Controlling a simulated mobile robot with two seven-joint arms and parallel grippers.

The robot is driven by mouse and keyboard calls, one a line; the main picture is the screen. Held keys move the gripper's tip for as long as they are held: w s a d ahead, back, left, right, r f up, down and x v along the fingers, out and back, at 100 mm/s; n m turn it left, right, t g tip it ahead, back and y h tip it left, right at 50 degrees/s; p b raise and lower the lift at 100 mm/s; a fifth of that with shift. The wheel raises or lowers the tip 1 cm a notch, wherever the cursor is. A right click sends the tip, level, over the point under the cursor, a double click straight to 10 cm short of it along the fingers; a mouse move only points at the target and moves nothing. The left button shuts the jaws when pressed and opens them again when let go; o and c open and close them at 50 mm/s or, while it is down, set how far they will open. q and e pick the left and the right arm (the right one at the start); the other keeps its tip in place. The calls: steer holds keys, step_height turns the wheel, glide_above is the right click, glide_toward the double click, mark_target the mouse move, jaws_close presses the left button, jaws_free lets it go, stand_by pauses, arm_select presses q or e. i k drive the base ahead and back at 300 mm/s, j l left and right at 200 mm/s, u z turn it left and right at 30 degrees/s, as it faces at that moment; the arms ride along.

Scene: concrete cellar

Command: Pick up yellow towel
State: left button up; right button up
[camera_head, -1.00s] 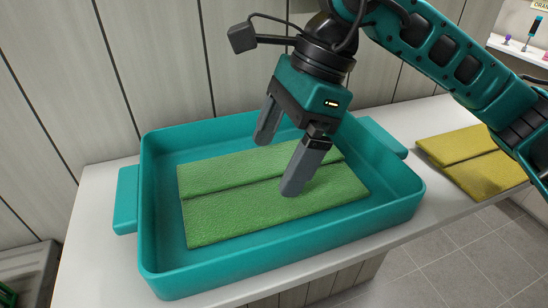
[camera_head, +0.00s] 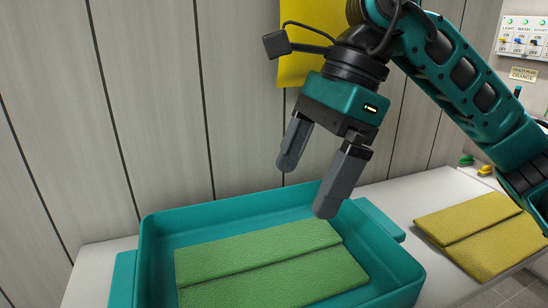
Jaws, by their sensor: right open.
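The yellow towel (camera_head: 478,232) lies folded on the white counter, right of the teal tray (camera_head: 250,206). A folded green towel (camera_head: 270,262) lies flat inside the tray. My right gripper (camera_head: 307,188) is open and empty, above the tray's back part and the green towel, to the left of the yellow towel. Its fingers point down and stand apart from both towels. The right arm comes in from the upper right. The yellow towel's right edge is partly cut by the arm and the frame. My left gripper is not in view.
The white counter (camera_head: 400,198) has bare room between the tray's right handle and the yellow towel. A panelled wall (camera_head: 155,110) rises behind. A switch panel (camera_head: 524,38) is at the upper right. A yellow sheet (camera_head: 310,30) hangs on the wall behind the arm.

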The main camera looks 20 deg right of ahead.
mark_target(487, 235)
steer(key=k, duration=1)
